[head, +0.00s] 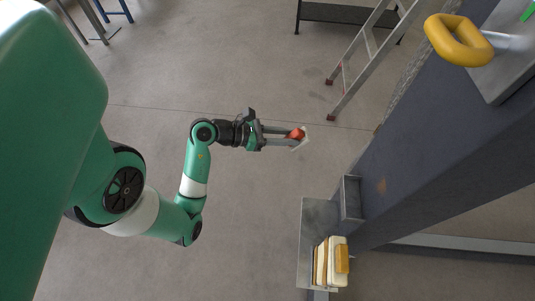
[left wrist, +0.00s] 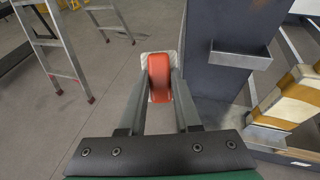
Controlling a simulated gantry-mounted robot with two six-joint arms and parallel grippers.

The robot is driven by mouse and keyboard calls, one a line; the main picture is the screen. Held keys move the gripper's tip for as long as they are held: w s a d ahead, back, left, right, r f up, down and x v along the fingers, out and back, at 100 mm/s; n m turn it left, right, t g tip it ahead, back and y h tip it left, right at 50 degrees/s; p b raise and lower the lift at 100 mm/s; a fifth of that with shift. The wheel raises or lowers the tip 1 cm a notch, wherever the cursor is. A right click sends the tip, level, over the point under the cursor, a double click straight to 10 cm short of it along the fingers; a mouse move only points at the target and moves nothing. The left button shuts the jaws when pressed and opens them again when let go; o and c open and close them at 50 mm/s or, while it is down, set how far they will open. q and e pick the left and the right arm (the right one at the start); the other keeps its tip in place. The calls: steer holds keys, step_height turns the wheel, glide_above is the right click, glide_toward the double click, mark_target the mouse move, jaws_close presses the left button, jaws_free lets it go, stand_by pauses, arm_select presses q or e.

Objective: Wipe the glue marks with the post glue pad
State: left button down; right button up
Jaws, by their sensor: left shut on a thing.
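The post glue pad, with a red-orange grip (head: 297,134) and a pale pad face, is held in my left gripper (head: 290,137). In the left wrist view the pad (left wrist: 159,77) sits between the two fingers (left wrist: 158,85), which are shut on its grip. It is in the air, apart from the dark blue-grey post (head: 440,150). A brownish mark (head: 381,186), seemingly glue, shows on the post, to the right of and below the gripper in the head view. My right gripper is not in view.
A small metal tray (head: 351,198) sticks out from the post. A ladder (head: 372,55) stands behind. Floor around the arm is clear.

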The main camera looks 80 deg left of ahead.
mark_target(303, 142)
arm_select(q)
steer(key=w+d+r+t+b, duration=0.1)
steer(key=w+d+r+t, duration=0.1)
steer(key=d, duration=0.1)
steer(key=w+d+r+t+b, duration=0.1)
steer(key=shift+d+b, duration=0.15)
steer(key=shift+b, duration=0.2)
steer(key=w+d+f+m+t+h+b, duration=0.1)
steer(key=w+d+m+t+h+b, duration=0.1)
steer(key=d+h, duration=0.4)
steer(key=w+d+m+t, duration=0.1)
steer(key=d+t, duration=0.1)
steer(key=d, duration=0.2)
steer(key=shift+w+m+t+h+b, duration=0.25)
steer(key=shift+m+t+h+b, duration=0.05)
steer(key=shift+t+b, duration=0.1)
steer(key=shift+w, duration=0.15)
steer(key=shift+w+d, duration=0.25)
steer(key=shift+w, duration=0.65)
steer(key=shift+w+d, duration=0.2)
steer(key=shift+w, duration=0.75)
steer(key=shift+w+d, duration=0.25)
steer(key=shift+w, duration=0.65)
steer(key=shift+w+d, duration=0.25)
steer(key=shift+w, duration=0.7)
